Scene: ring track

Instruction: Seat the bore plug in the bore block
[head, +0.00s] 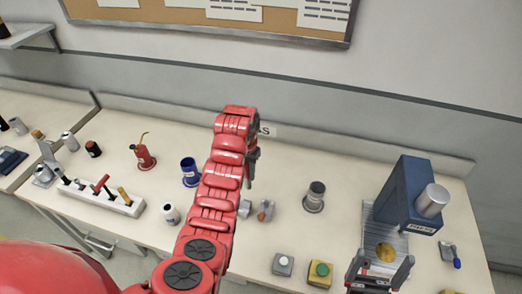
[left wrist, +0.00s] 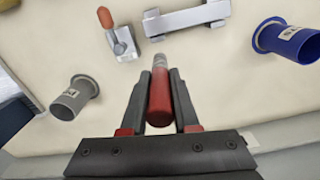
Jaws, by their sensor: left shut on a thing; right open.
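My left gripper (head: 251,163) is mostly behind my red arm in the head view. In the left wrist view its fingers (left wrist: 161,78) are shut on a red-handled plug with a grey tip (left wrist: 160,92), which I take for the bore plug. The tip points toward a pale grey block with raised ends (left wrist: 187,15), possibly the bore block. No bore shows in it. The block's end shows beside my arm in the head view (head: 245,208). Contact between plug and block cannot be told. My right gripper (head: 382,264) is open and empty in front of the blue press.
A clamp with an orange-red handle (left wrist: 115,38) stands beside the block. A grey flanged cup (head: 314,196) and a blue one (head: 189,171) stand either side. The blue press (head: 405,190) is at right, a green button box (head: 320,272) at front. Bench between cup and press is clear.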

